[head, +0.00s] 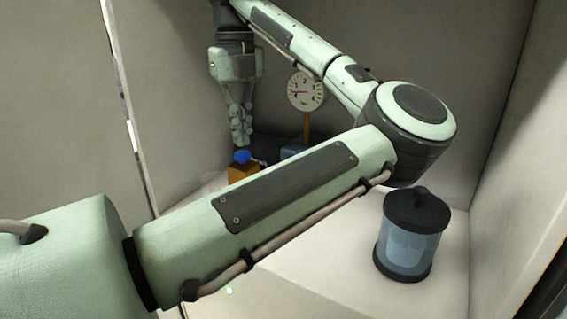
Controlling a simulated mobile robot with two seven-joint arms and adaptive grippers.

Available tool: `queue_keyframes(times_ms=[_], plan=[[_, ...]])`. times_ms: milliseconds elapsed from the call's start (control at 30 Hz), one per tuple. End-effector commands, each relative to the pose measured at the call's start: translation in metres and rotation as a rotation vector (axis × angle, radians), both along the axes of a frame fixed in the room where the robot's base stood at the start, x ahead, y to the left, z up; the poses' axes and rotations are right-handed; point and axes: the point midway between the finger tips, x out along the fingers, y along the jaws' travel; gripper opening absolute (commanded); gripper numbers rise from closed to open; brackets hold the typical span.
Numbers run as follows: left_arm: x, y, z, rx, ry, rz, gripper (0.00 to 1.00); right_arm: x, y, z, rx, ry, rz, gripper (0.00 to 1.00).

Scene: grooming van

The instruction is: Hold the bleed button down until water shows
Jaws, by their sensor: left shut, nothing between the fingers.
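A blue cap (242,156), which looks like the bleed button, sits on top of an orange block (242,173) at the back of the white surface. My left gripper (241,138) points down with its fingers shut and empty. I see no water. My right gripper is out of view.
A clear jar (409,246) with a black lid and pale blue contents stands at the right on the white surface. Walls close in the back and right. My left arm crosses the middle and hides much of the surface. The front right near the jar is clear.

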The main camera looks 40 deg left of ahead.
Motion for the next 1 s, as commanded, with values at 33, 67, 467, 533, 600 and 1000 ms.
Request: queue_keyframes(times_ms=[33, 67, 467, 533, 600, 1000], plan=[[0.000, 0.000, 0.000, 0.000, 0.000, 0.000, 0.00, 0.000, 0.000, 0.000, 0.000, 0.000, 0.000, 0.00], [0.000, 0.000, 0.000, 0.000, 0.000, 0.000, 0.00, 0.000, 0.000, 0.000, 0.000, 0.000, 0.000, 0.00], [0.000, 0.000, -0.001, 0.000, 0.000, 0.000, 0.00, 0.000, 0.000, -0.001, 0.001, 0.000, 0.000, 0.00], [0.000, 0.000, -0.003, 0.000, 0.000, 0.000, 0.00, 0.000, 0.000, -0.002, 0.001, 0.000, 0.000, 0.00], [0.000, 0.000, -0.005, 0.000, 0.000, 0.000, 0.00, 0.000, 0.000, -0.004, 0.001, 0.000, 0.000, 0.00], [0.000, 0.000, -0.017, 0.000, 0.000, 0.000, 0.00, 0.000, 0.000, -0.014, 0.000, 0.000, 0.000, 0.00]])
